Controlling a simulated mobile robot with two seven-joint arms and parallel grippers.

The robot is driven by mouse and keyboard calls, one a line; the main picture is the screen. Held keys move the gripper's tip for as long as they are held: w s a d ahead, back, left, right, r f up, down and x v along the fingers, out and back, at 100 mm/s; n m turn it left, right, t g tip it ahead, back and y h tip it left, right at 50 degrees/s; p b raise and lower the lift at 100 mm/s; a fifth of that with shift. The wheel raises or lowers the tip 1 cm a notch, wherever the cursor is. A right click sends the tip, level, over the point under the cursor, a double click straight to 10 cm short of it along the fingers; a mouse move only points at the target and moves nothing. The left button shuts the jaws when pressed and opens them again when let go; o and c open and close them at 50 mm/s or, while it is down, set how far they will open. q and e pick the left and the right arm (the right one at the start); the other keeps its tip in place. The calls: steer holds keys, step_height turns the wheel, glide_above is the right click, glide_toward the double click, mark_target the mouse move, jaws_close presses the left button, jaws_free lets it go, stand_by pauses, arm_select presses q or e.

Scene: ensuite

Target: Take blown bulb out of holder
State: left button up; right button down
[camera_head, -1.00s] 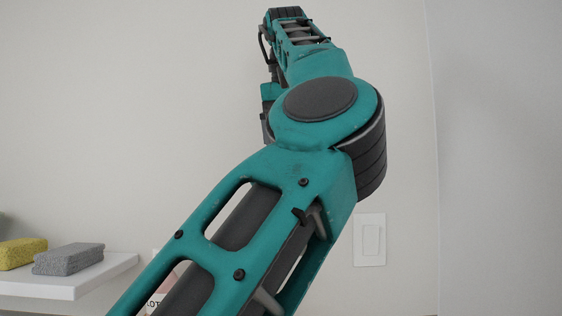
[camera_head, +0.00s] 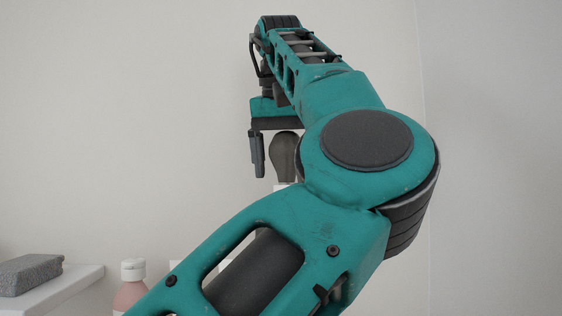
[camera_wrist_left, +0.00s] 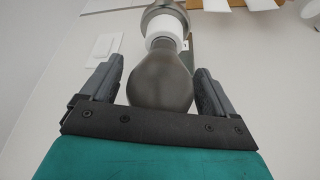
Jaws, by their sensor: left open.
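The blown bulb (camera_head: 284,155) is dark grey and pear-shaped, above a white holder (camera_head: 283,186) partly hidden by my arm. In the left wrist view the bulb (camera_wrist_left: 160,80) is large, its neck running into the white holder (camera_wrist_left: 165,28). My left gripper (camera_wrist_left: 157,70) is open, with one finger on each side of the bulb and a visible gap at each side. In the head view one finger of the left gripper (camera_head: 258,155) shows left of the bulb; the other is hidden behind my arm. My right gripper is not in view.
A white shelf (camera_head: 70,288) at the lower left carries a grey sponge block (camera_head: 28,274). A pink bottle with a white cap (camera_head: 131,285) stands beside it. A white wall switch (camera_wrist_left: 105,47) shows in the left wrist view. The wall around the gripper is mostly bare.

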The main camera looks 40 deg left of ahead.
arm_select(q)
steer(key=shift+c, duration=0.3)
steer(key=c, duration=1)
steer(key=n+g+y, duration=0.1)
steer(key=n, duration=0.3)
steer(key=shift+s+a, duration=0.1)
steer(key=n+g, duration=0.1)
steer(key=n, duration=0.3)
steer(key=shift+s+f+y, duration=0.1)
steer(key=shift+s+y, duration=0.05)
steer(key=shift+y, duration=0.25)
steer(key=shift+s+n+g, duration=0.15)
steer(key=shift+n+g, duration=0.85)
steer(key=shift+n, duration=1.1)
